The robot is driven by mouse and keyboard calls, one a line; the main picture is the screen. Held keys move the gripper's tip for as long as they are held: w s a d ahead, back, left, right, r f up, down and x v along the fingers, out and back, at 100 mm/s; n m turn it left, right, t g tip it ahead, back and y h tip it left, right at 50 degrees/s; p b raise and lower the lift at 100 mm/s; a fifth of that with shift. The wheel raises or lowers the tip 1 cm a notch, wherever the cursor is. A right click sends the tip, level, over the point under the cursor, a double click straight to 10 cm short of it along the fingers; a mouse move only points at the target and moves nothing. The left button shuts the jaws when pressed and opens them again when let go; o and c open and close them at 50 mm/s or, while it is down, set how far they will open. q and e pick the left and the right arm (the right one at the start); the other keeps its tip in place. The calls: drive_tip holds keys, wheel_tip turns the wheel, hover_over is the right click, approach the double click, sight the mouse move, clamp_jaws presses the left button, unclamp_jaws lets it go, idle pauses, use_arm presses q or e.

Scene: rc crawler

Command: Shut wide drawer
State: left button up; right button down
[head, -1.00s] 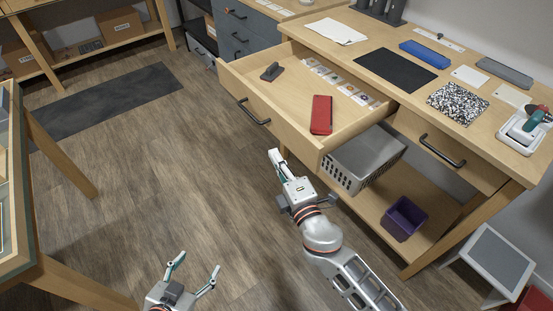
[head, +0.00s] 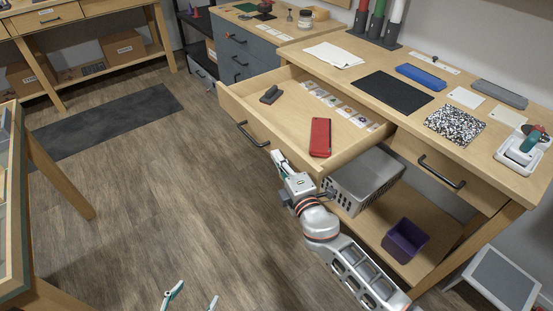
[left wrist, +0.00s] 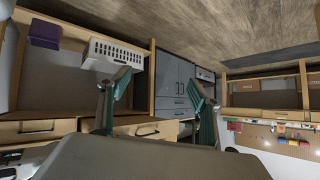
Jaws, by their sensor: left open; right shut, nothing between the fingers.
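The wide drawer (head: 231,110) stands pulled out from the wooden workbench, its bar handle (head: 253,134) on the front. Inside lie a red case (head: 320,137), a small dark object (head: 271,95) and a row of small cards (head: 345,109). My right gripper (head: 279,162) is shut and empty, at the drawer front, right of the handle. Whether it touches the front I cannot tell. My left gripper (head: 193,299) is open and empty, low over the floor, cut off by the picture's bottom edge. Its spread fingers also show in the left wrist view (left wrist: 160,90).
A narrower shut drawer (head: 430,165) is right of the wide one. A grey basket (head: 362,183) and a purple bin (head: 406,240) sit on the shelf below. Another table (head: 30,200) stands at left. The floor (head: 160,190) between is clear.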

sight(336, 134)
drive_tip(key=shift+d, duration=0.1)
drive_tip(key=shift+w+d, duration=0.2)
drive_tip(key=shift+d, duration=0.05)
drive_tip(key=w+d+b, duration=0.1)
drive_tip(key=w+d, duration=0.3)
drive_tip(key=d, duration=0.2)
drive_tip(key=w+d+b, duration=0.1)
drive_tip(key=w+d, duration=0.4)
drive_tip(key=d, duration=0.1)
drive_tip(key=w+d+b, duration=0.1)
drive_tip(key=w+d, duration=0.3)
drive_tip(key=d, duration=0.2)
drive_tip(key=shift+w+d+f, duration=0.1)
drive_tip(key=shift+w+d, duration=0.4)
drive_tip(key=shift+d, duration=0.15)
drive_tip(key=shift+a, duration=0.15)
